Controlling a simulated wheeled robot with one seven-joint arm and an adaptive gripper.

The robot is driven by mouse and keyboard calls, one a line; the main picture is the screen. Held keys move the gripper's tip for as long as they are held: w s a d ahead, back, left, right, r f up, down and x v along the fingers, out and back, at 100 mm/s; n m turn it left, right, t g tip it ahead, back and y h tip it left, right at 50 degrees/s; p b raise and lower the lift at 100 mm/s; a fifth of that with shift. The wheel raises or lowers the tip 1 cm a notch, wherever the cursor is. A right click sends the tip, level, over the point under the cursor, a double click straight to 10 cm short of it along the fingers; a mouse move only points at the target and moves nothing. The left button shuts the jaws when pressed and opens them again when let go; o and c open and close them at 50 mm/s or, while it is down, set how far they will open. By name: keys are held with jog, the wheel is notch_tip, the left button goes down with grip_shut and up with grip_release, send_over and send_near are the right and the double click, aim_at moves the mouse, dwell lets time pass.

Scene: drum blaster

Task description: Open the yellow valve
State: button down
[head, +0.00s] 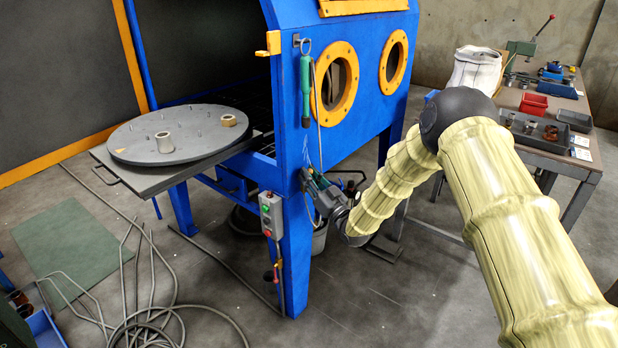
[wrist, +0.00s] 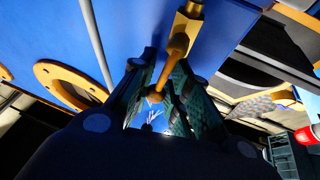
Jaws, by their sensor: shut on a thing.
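The yellow valve (wrist: 189,22) is in the wrist view, fixed against the blue cabinet wall at the upper middle. Its yellow lever (wrist: 172,60) slants down and left to a rounded tip between my fingers. My gripper (wrist: 163,80) is shut on this lever, with one dark finger on each side. In the head view my gripper (head: 312,184) is at the blue cabinet's side, close to its front corner leg. The valve itself cannot be made out there, behind the gripper.
The blue cabinet (head: 296,75) has round yellow-rimmed ports. A green-handled tool (head: 305,90) hangs just above my gripper, and a grey button box (head: 271,214) is on the leg to the left. A turntable (head: 110,150) juts out left. Hoses (head: 150,325) lie on the floor.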

jog(key=c, duration=1.5)
grip_release()
jog(key=shift+s+f, duration=0.1)
jog(key=shift+f, duration=0.1)
jog(key=shift+o, duration=0.4)
jog(key=shift+r, duration=0.1)
jog(key=v, duration=1.2)
